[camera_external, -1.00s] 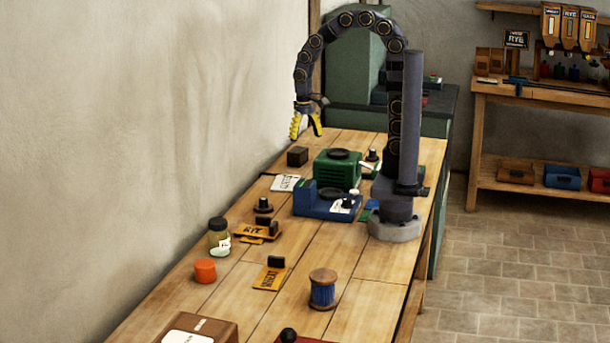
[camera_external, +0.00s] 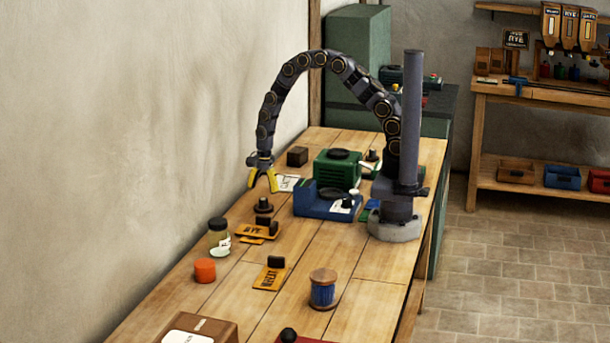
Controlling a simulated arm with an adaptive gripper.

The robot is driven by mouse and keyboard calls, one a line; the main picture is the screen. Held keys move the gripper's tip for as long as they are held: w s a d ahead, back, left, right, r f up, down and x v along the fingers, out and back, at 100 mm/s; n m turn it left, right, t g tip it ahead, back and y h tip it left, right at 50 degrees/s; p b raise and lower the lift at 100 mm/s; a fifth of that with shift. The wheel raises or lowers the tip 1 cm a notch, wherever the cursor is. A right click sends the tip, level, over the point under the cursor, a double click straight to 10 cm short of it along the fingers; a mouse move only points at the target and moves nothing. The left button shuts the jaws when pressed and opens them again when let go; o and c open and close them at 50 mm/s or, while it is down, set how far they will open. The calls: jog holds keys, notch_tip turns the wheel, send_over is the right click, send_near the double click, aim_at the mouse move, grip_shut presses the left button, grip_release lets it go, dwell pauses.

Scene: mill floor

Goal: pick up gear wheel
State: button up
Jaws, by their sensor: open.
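No piece is plainly recognisable as a gear wheel at this size. A small dark round piece with a wide base and a knob (camera_external: 263,206) stands on the wooden bench (camera_external: 215,286); I cannot make out teeth on it. My gripper (camera_external: 262,187) has two yellow fingers, spread apart and pointing down, with nothing between them. It hangs just above this dark piece in the picture; the exact height gap is hard to tell. A similar dark piece (camera_external: 372,156) stands farther back beside the green machine.
A blue machine (camera_external: 318,205) and a green machine (camera_external: 335,168) stand right of my gripper. A RYE plate (camera_external: 256,231), a jar (camera_external: 219,236), an orange cup (camera_external: 205,270), a WHEAT plate (camera_external: 268,278) and a blue spool (camera_external: 323,291) stand nearer. A wall runs along the left.

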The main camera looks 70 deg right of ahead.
aim_at(264, 199)
notch_tip(264, 199, down, 5)
jog(key=shift+a, duration=0.1)
grip_shut()
